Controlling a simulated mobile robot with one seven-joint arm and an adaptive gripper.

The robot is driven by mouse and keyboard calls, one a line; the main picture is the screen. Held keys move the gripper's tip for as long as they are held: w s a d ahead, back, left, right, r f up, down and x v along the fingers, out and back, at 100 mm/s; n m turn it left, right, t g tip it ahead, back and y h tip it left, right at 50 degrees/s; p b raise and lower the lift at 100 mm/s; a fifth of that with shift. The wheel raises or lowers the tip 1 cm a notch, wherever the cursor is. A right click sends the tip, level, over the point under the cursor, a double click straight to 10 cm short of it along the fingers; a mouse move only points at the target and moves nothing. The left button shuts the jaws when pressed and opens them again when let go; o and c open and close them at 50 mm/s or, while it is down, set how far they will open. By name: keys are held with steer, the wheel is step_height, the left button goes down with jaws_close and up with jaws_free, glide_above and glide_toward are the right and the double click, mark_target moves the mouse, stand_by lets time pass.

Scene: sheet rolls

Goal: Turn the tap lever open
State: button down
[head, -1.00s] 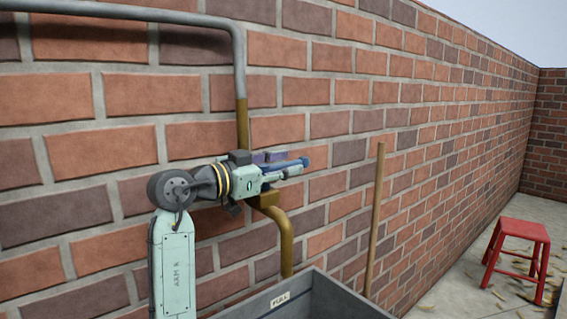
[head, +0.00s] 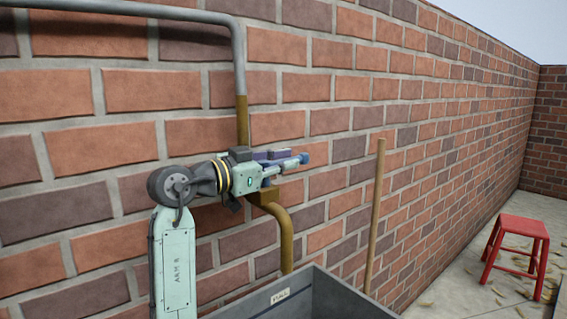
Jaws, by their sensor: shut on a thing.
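The brass tap (head: 286,232) comes off a pipe on the brick wall, with its spout curving down over a grey bin. My gripper (head: 288,160) reaches in from the left in front of the tap body and points right. Its jaws are shut on the tap lever, just above the spout. A dark blue-violet bar at the jaws seems to be the lever (head: 272,154), but finger and lever are hard to tell apart at this size. My gripper hides much of the tap's upper body.
The grey bin (head: 335,298) with a label stands below the spout. A wooden pole (head: 375,215) leans on the wall to the right. A red stool (head: 520,232) stands farther right on a floor with scattered bits. The grey pipe (head: 238,60) runs above the tap.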

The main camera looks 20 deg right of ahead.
stand_by(0.4)
steer(key=shift+s+d+m+g+h+p, duration=0.15)
steer(key=shift+s+m+g+p, duration=0.2)
steer(key=shift+m+g, duration=0.65)
steer(key=shift+s+a+m+g+h+p, duration=0.15)
steer(key=shift+s+m+g+p, duration=0.3)
steer(key=shift+g, duration=0.95)
steer(key=shift+s+d+m+g+h+p, duration=0.1)
steer(key=shift+s+m+g+h+p, duration=0.15)
steer(key=shift+m+g, duration=0.8)
steer(key=c, duration=1.6)
jaws_free()
steer(key=shift+o, duration=0.2)
step_height(320, 180, up, 10)
steer(key=shift+c, duration=0.5)
